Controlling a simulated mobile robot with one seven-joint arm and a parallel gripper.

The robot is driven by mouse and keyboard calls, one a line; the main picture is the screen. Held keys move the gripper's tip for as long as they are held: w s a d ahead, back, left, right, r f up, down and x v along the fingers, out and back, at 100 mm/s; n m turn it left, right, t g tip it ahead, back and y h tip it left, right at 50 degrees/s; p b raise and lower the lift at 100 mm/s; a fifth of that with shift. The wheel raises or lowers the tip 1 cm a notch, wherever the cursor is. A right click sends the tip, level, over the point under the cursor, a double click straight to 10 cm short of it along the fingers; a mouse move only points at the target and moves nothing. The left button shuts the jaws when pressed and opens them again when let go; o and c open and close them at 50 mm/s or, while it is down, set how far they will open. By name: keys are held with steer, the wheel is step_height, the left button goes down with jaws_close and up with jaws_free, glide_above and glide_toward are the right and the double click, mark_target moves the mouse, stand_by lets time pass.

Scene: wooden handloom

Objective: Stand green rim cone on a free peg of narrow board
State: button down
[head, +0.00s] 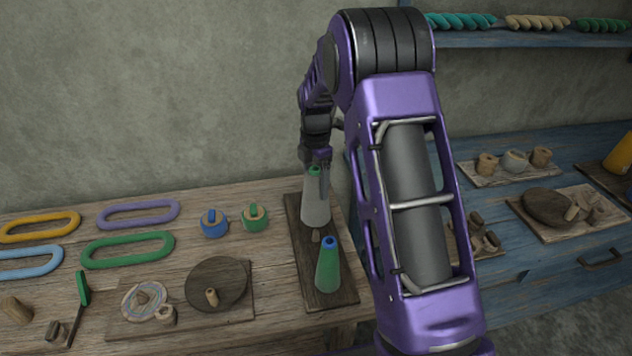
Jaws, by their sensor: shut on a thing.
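A pale grey cone with a green rim (315,208) is upright over the far part of the narrow dark board (342,296). My gripper (318,178) is shut on it near its top, coming from above. I cannot tell whether the cone's base touches the board or which peg, if any, is under it. A short bare peg (316,237) shows on the board just in front of the grey cone. A green cone with a blue rim (328,270) stands on the near part of the board.
Left on the wooden table are yarn loops, a blue spool (213,223), a green spool (254,217) and a board with a dark disc (216,283). My arm hides part of the right side. A blue bench (545,265) with boards stands at right; a shelf (520,38) is above.

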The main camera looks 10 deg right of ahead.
steer(key=shift+f+b, duration=2.6)
steer(key=shift+f, duration=1.75)
jaws_free()
step_height(320, 180, up, 18)
steer(key=p, duration=0.2)
steer(key=shift+f, duration=0.25)
